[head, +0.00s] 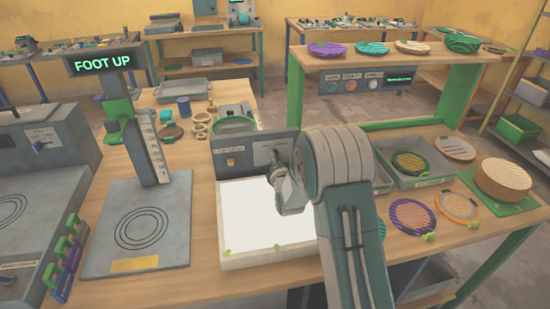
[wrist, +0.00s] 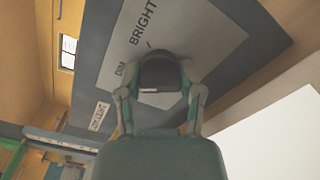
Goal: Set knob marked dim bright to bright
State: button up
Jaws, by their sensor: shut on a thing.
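The dark round knob (wrist: 158,72) sits on a pale plate marked DIM (wrist: 125,70) and BRIGHT (wrist: 143,22) in the wrist view. My gripper (wrist: 160,95) is shut on the knob, one finger on each side. A short dark line on the plate lies just off the knob's edge, towards BRIGHT. A small pale mark shows on the knob's near side; I cannot tell which setting it points to.
The white light box (head: 237,222) lies below my gripper. A press with a FOOT UP display (head: 103,62) stands to the left. A grey tray (head: 385,183) and several woven discs lie to the right. A raised shelf (head: 435,77) stands behind them.

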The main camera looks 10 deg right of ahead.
jog(key=shift+f, duration=0.15)
jog(key=m, duration=0.4)
jog(key=shift+f+m, duration=0.1)
jog(key=shift+m, duration=0.3)
jog(key=shift+f+m, duration=0.1)
jog(key=shift+m, duration=1.8)
jog(key=shift+s+f, duration=0.1)
jog(key=o, duration=1.1)
jog(key=shift+o, duration=0.2)
jog(key=shift+r, duration=0.2)
jog(key=s, duration=1.1)
jog(key=shift+s+a+f, duration=0.1)
jog(key=shift+s, duration=0.3)
